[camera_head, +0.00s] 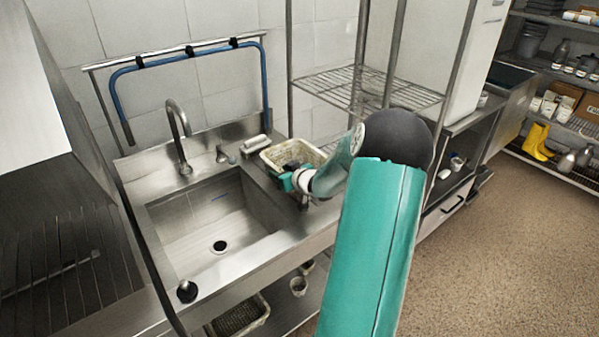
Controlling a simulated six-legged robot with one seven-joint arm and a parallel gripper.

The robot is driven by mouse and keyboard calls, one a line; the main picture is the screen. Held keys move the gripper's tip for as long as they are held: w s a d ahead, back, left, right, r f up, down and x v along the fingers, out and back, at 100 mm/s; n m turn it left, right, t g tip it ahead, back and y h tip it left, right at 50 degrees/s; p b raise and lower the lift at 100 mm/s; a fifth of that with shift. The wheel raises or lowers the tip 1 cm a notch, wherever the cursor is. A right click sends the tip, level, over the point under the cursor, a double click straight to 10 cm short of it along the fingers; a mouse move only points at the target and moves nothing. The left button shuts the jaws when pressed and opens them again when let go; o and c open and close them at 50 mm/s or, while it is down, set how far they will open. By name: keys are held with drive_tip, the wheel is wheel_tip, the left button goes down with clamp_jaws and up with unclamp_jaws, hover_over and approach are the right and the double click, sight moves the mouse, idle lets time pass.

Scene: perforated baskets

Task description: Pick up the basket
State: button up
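A cream perforated basket (291,150) stands on the steel counter to the right of the sink. My gripper (284,181), teal and small in the head view, is at the basket's near left side, close to its rim. My arm and wrist hide the basket's near right part. I cannot tell whether the fingers touch the basket or whether they are open or shut. A second, darker basket (240,316) sits on the shelf under the sink.
The sink (213,222) with a tall faucet (178,130) is left of the basket. A wire rack (360,88) with metal posts stands behind and right of it. A pale object (256,143) lies beside the basket. Open floor (510,250) is at the right.

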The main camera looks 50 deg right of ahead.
clamp_jaws()
drive_tip(key=shift+r, duration=0.15)
